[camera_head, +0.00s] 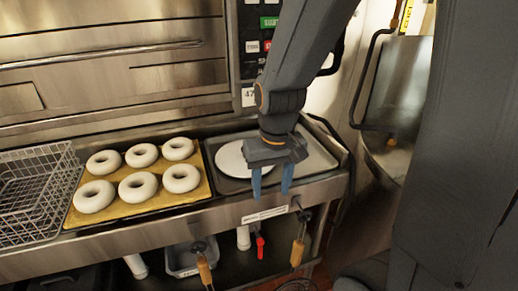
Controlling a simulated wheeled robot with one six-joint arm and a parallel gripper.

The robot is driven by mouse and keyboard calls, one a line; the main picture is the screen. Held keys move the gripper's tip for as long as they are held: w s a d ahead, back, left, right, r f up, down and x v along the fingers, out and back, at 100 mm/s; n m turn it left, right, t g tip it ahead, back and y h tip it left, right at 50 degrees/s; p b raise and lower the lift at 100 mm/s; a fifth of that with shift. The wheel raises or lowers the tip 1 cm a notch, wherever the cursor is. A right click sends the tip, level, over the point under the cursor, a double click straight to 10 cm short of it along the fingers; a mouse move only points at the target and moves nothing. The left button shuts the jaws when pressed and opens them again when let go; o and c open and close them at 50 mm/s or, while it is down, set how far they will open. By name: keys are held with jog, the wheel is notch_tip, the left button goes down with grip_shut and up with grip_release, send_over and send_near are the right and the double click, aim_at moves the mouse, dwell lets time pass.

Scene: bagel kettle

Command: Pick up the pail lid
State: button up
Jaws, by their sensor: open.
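A flat white round disc (232,158), which looks like the pail lid, lies on a grey metal tray (318,160) on the steel counter. My gripper (271,189) points down with its two blue fingers apart and nothing visible between them. In the picture it overlaps the right part of the disc and hides it. The fingertips appear in front of the tray's near edge. I cannot tell how high they are above the counter.
Several raw bagels lie on a yellow board (152,203) left of the tray. A wire basket (38,195) stands at the far left. A steel oven front (110,70) rises behind. Wooden-handled tools (298,250) hang below the counter edge.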

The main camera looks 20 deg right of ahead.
jog(key=w+r+m, duration=0.2)
jog(key=w, duration=0.6)
jog(key=w+r+m+g, duration=0.1)
jog(key=w+r+m, duration=0.1)
jog(key=w, duration=0.5)
jog(key=w+r+m+g, duration=0.1)
jog(key=w+r+m, duration=0.1)
jog(key=w, duration=0.6)
jog(key=shift+w+d+y+b, duration=0.25)
jog(key=shift+w+y+b, duration=0.1)
jog(key=shift+y, duration=0.05)
jog(key=shift+w+f, duration=0.1)
jog(key=shift+f, duration=0.4)
jog(key=shift+s+a+f+p, duration=0.15)
jog(key=shift+f+p, duration=0.35)
jog(key=shift+f, duration=0.6)
jog(key=shift+s+f+p, duration=0.3)
jog(key=shift+f+p, duration=0.2)
jog(key=shift+f, duration=0.55)
jog(key=shift+s+a+f+p, duration=0.15)
jog(key=shift+f+p, duration=0.35)
jog(key=shift+f, duration=0.6)
grip_shut()
